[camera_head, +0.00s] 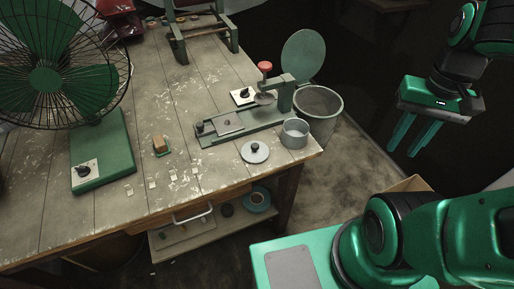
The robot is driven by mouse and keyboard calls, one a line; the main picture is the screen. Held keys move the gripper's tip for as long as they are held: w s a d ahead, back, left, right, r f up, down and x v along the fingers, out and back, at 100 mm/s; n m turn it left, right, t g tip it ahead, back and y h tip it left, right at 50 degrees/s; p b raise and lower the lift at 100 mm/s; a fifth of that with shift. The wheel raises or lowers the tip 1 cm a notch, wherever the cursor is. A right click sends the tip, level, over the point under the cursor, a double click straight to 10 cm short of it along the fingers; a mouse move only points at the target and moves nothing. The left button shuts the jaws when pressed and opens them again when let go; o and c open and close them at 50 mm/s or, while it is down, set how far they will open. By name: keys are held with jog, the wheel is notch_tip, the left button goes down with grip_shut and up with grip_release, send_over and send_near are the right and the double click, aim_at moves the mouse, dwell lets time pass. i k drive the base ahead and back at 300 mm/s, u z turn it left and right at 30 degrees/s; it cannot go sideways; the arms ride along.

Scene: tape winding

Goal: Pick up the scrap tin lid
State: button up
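The scrap tin lid (255,152) is a flat, pale grey disc with a dark knob on top. It lies on the wooden workbench near its right front corner. The small grey metal tin (294,135) stands upright just right of the lid, with its top open. My gripper (402,152) hangs in the air off the bench, well to the right of the lid and tin. Its two green fingers are apart with nothing between them.
Behind the tin is a green bench press (235,125) with a red knob. An open bin (318,105) with a raised green lid (303,54) stands off the bench's right side. A fan (98,150) stands at left. Small scraps and a brown block (160,145) lie left of the lid.

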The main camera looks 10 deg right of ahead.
aim_at(255, 152)
jog(key=z, duration=1.15)
jog(key=k, duration=1.35)
jog(key=u, duration=1)
jog(key=i, duration=1)
jog(key=z, duration=0.05)
